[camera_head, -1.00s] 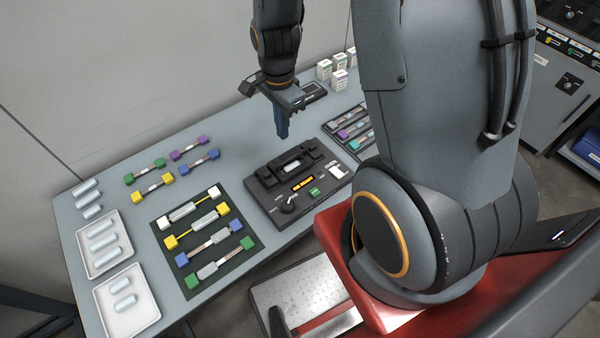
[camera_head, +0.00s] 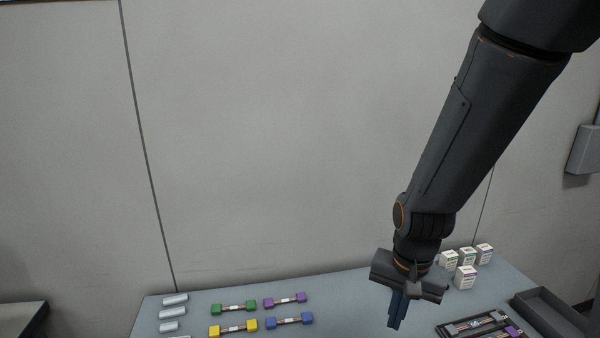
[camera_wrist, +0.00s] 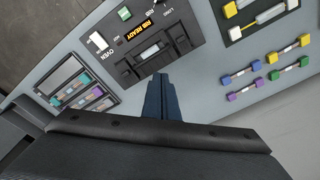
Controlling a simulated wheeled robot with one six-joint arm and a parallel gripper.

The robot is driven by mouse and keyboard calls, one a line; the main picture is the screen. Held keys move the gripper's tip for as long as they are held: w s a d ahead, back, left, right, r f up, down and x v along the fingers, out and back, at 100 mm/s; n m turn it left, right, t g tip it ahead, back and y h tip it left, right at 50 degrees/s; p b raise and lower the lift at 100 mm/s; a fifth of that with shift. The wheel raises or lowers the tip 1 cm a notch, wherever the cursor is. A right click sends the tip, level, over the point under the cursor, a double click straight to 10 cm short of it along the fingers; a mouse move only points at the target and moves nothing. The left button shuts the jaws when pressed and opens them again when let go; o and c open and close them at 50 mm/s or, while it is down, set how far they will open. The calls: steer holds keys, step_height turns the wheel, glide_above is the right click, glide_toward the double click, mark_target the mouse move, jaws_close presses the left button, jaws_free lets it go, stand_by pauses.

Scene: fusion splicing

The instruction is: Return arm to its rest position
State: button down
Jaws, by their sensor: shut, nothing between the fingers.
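My gripper (camera_head: 397,312) hangs fingers-down over the back part of the grey table (camera_head: 375,290) in the head view. Its blue fingers are together with nothing between them. In the wrist view the shut fingers (camera_wrist: 160,98) point toward the black splicer (camera_wrist: 150,50), which has a lit "RIB READY" display. I cannot tell the exact gap between fingertips and splicer. My arm reaches in from the upper right of the head view.
Green, purple, yellow and blue-ended fibre pieces (camera_head: 290,320) lie left of my gripper. Small white boxes (camera_head: 466,277) stand to its right, near a dark tray (camera_head: 548,318). Silver cylinders (camera_head: 170,313) lie at the left. A plain wall (camera_head: 280,130) rises behind.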

steer(key=n, duration=0.2)
steer(key=s+n+b, duration=0.1)
steer(key=n, duration=0.1)
steer(key=s+n+b, duration=0.1)
steer(key=shift+s+a+r+n, duration=0.1)
steer(key=shift+a+r+n, duration=0.2)
steer(key=shift+n, duration=0.1)
